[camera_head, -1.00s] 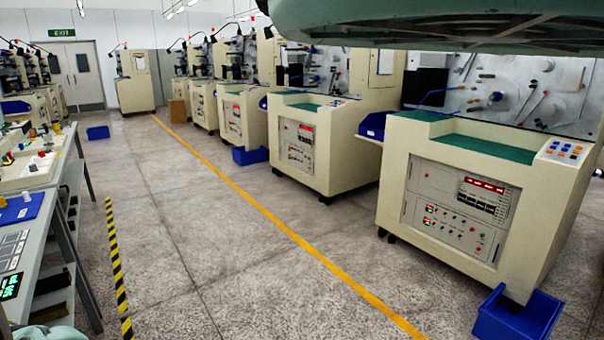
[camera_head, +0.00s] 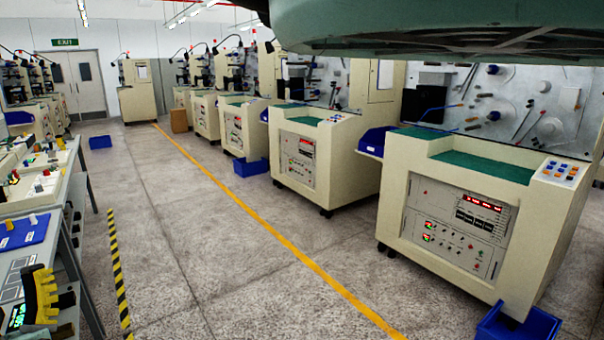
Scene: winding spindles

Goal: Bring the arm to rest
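The rest of my arm is mostly outside the view. A large grey-green part of my own body fills the top right.
Cream winding machines (camera_head: 468,264) stand in a row on the right. Blue bins (camera_head: 517,325) sit at their feet. A blue tray (camera_head: 24,231) lies on the workbench. The floor (camera_head: 190,235) between is clear, with a yellow line and a yellow-black strip.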

